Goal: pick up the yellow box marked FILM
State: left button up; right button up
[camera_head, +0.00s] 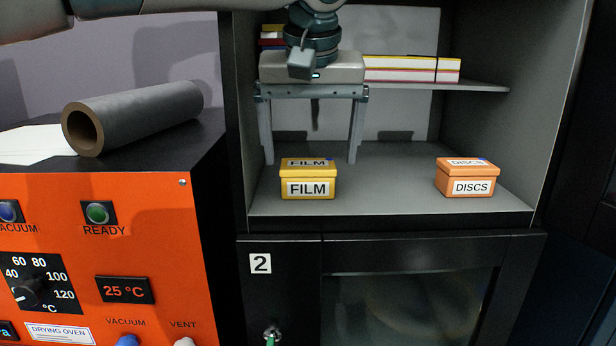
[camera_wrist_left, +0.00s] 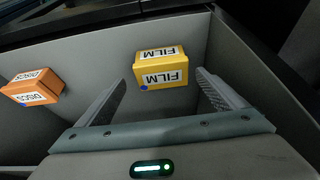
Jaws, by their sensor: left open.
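The yellow box marked FILM (camera_head: 308,180) sits upright on the lower shelf of the open cabinet, towards its left side. My left gripper (camera_head: 311,160) is above and slightly behind the box in the head view, with its fingers pointing down, wide apart and empty. In the left wrist view the yellow box (camera_wrist_left: 161,68) lies beyond and between the two open fingers (camera_wrist_left: 160,92), closer to the right finger in the picture. No contact between the fingers and the box can be made out. My right gripper is in neither view.
An orange box marked DISCS (camera_head: 467,178) stands on the same shelf to the right; it also shows in the left wrist view (camera_wrist_left: 32,87). An upper shelf (camera_head: 480,86) holds a banded stack (camera_head: 412,69). Cabinet walls close in both sides. An orange drying oven (camera_head: 105,250) stands left.

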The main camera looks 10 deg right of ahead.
aim_at(308, 164)
pick_arm(q)
jog(key=p+x, duration=0.1)
jog(key=x, duration=0.2)
jog(key=shift+w+a, duration=0.1)
jog(key=shift+a, duration=0.1)
jog(key=shift+w+f, duration=0.2)
jog(key=shift+f, duration=0.45)
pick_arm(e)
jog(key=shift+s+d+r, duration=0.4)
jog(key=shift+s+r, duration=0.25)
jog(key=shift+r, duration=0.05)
pick_arm(q)
jog(key=shift+c, duration=0.6)
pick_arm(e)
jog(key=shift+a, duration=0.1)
pick_arm(q)
jog(key=c, duration=1.1)
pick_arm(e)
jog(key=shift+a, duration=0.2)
